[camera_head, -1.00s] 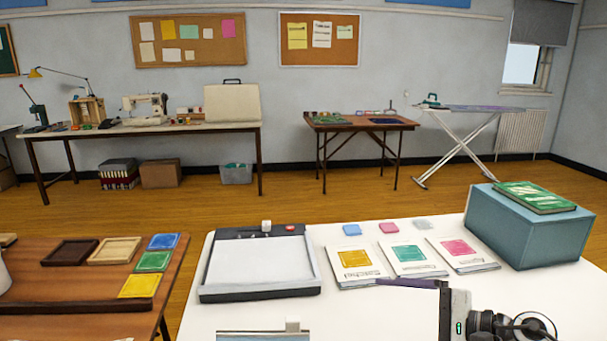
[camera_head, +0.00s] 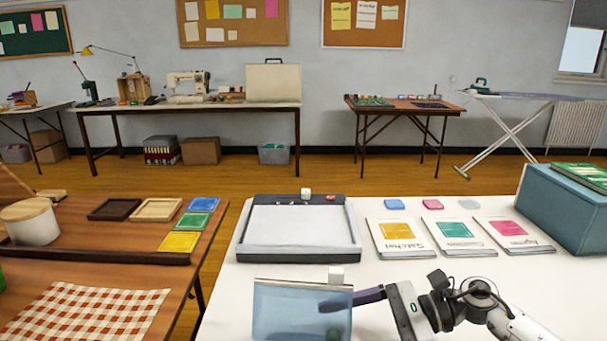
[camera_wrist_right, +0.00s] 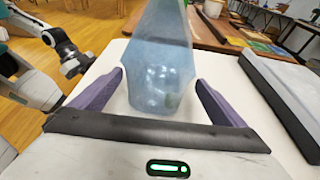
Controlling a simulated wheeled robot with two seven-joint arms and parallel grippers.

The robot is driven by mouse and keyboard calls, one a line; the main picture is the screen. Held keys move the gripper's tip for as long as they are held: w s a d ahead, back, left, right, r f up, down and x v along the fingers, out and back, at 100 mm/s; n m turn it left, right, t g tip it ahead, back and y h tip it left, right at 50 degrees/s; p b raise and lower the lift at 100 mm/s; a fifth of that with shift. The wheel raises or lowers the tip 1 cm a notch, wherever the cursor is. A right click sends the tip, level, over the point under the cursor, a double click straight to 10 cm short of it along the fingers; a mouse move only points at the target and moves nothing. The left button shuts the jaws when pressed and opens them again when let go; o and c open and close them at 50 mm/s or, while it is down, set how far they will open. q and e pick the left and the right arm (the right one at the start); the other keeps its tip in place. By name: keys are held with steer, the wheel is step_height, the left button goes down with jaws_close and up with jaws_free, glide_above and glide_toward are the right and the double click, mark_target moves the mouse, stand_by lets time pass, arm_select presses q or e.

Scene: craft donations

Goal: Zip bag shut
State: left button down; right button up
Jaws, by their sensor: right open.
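The translucent blue zip bag (camera_head: 290,312) stands upright at the white table's near edge, with a dark green shape showing through low on its right. A small white block (camera_head: 336,275), seemingly the zip slider, sits at the top edge's right end. How far the zip is closed is unclear. My right gripper (camera_head: 335,302) is at the bag's right side, below the block, one purple finger overlapping the bag. In the right wrist view my right gripper (camera_wrist_right: 159,78) is open, its fingers on either side of the bag (camera_wrist_right: 160,50), with gaps.
A grey-framed tray-like board (camera_head: 300,232) lies behind the bag. Several booklets (camera_head: 396,238) and small coloured pads lie right of it. A blue box (camera_head: 565,212) stands at the far right. A brown table (camera_head: 75,255) is at the left, across a gap.

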steer(key=b+x, duration=0.1)
steer(key=x, duration=0.2)
steer(key=shift+a+f, duration=0.25)
steer(key=shift+a, duration=0.05)
steer(key=shift+a+f+b, duration=0.1)
steer(key=shift+a+b, duration=0.3)
steer(key=shift+a, duration=0.3)
